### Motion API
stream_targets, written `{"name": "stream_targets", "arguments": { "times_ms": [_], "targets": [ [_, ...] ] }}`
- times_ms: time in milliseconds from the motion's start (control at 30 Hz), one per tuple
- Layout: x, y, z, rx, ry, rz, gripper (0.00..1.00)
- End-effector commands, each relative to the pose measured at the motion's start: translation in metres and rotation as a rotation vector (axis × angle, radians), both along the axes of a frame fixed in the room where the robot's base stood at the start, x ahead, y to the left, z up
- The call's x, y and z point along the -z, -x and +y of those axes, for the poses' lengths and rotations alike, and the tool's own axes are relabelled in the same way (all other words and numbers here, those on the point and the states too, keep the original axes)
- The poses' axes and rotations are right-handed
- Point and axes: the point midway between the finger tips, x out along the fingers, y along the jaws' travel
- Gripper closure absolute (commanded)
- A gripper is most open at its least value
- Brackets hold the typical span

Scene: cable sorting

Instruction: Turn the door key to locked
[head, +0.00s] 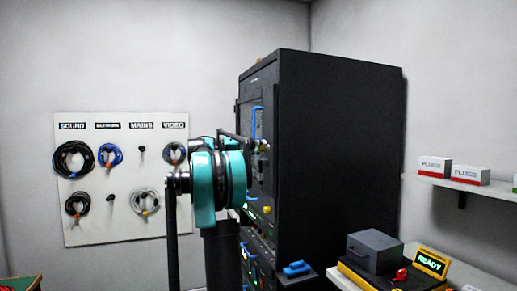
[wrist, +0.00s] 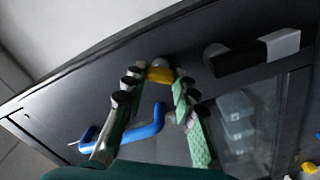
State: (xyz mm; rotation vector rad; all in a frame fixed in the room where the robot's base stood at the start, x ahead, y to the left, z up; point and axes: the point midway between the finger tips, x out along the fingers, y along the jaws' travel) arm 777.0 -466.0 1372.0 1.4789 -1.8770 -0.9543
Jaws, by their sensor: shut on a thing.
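The yellow door key (wrist: 160,74) sits in the dark cabinet door (wrist: 75,102) near its edge, in the wrist view. My gripper (wrist: 160,80) is shut on it, with one finger on each side of its head. In the head view my gripper (head: 262,147) is at the front of the tall black cabinet (head: 335,150), and the key is too small or hidden to make out there. I cannot tell whether the key stands at locked.
A blue door handle (wrist: 130,132) is close beside my left finger. A black bar with a white end (wrist: 283,46) and a grey round part are on the door. A desk with a grey box (head: 375,250) stands right; a cable board (head: 100,215) hangs left.

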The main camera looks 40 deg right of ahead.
Motion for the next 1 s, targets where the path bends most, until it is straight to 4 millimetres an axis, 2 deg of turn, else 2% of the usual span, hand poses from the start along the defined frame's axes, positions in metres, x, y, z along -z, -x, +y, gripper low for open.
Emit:
{"name": "stream_targets", "arguments": {
  "times_ms": [500, 1000],
  "targets": [
    [0.0016, -0.0012, -0.0001, -0.001, -0.104, 0.434, 1.0],
    [0.0024, -0.0014, -0.0001, -0.002, -0.148, 0.62, 1.0]
  ]
}}
